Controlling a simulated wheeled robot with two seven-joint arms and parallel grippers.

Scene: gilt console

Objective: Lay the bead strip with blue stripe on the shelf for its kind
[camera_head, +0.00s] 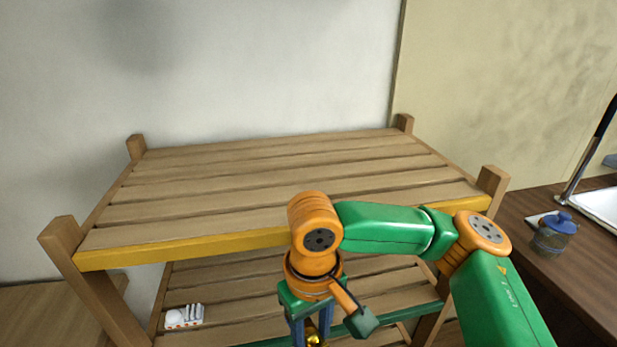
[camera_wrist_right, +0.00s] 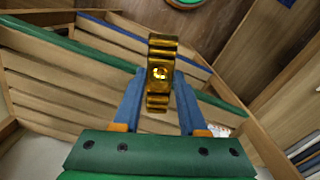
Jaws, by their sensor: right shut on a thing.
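My right gripper (camera_head: 311,333) hangs in front of the rack, pointing down, at the bottom of the head view. In the right wrist view its two blue fingers (camera_wrist_right: 160,98) are shut on a shiny gold ribbed piece (camera_wrist_right: 158,98), whose lower end also shows in the head view (camera_head: 316,340). I see no blue stripe on its visible side. The wooden rack has a top shelf with a yellow front edge (camera_head: 180,250) and a shelf below with a green front edge (camera_wrist_right: 70,44). A blue edge (camera_wrist_right: 118,30) shows beyond the green one. My left gripper is out of view.
A small white item with several upright prongs (camera_head: 184,316) lies at the left of the green-edged shelf. The top shelf (camera_head: 260,180) is empty. A dark wooden counter with a blue-lidded jar (camera_head: 553,236) and a sink (camera_head: 600,205) stands at the right.

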